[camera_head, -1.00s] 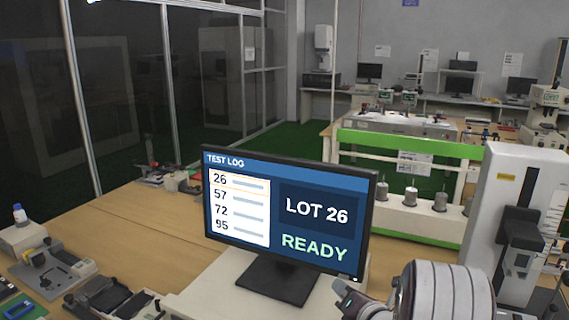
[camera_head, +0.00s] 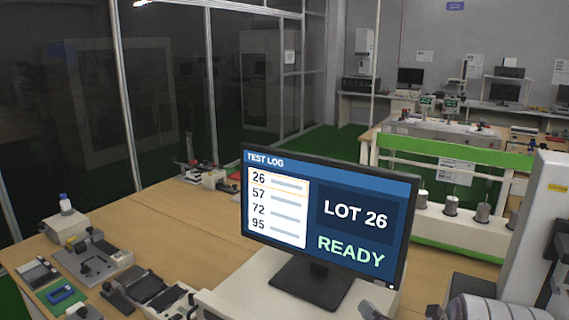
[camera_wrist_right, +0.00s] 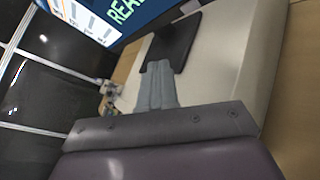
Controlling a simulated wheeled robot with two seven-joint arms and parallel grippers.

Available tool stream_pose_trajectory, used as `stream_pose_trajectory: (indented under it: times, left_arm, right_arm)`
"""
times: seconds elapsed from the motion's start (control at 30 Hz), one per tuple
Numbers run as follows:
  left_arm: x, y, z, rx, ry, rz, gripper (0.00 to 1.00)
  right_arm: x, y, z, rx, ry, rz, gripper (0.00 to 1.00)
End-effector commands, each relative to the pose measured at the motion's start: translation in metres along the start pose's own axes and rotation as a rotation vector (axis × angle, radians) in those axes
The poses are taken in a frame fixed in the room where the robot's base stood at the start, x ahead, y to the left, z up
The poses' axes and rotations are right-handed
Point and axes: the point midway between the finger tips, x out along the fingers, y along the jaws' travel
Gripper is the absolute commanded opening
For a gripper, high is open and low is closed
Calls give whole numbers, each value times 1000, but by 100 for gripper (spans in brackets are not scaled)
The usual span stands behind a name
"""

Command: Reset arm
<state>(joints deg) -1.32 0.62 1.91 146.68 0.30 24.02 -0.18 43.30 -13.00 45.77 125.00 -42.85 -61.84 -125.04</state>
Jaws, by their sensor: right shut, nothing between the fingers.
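My right gripper (camera_head: 370,309) is at the bottom edge of the head view, in front of the monitor stand and to its right. Only its tip and part of my arm show there. In the right wrist view its two grey fingers (camera_wrist_right: 157,86) are together, with nothing between them. They point toward the dark monitor base (camera_wrist_right: 172,42). My left gripper is not in view.
A monitor (camera_head: 325,215) reading "LOT 26 READY" stands on a pale box (camera_head: 232,290) on the wooden table (camera_head: 190,232). Small devices (camera_head: 95,258) crowd the table's left. A white test machine (camera_head: 535,220) stands at right.

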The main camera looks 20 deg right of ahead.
Motion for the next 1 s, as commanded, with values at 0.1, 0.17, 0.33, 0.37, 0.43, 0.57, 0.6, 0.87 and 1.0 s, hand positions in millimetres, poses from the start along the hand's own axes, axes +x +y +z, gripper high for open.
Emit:
stream_pose_trajectory:
  times: [0.1,0.17,0.33,0.37,0.43,0.57,0.6,0.87,1.0]
  left_arm:
    - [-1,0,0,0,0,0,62]
    - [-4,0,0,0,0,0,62]
    - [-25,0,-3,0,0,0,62]
    - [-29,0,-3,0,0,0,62]
    - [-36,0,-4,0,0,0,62]
    - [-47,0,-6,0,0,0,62]
    - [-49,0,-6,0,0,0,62]
    - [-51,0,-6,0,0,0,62]
    - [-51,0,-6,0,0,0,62]
  right_arm:
    - [1,1,0,15,5,-6,0]
    - [3,3,-3,90,30,-37,0]
    - [5,18,-40,757,142,-382,0]
    - [0,22,-52,912,142,-480,0]
    - [-20,33,-80,1251,99,-723,0]
    - [-71,57,-124,1704,-106,-1146,0]
    - [-86,63,-134,1791,-183,-1249,0]
    - [-110,73,-147,1898,-315,-1399,0]
    - [-110,73,-147,1898,-315,-1399,0]
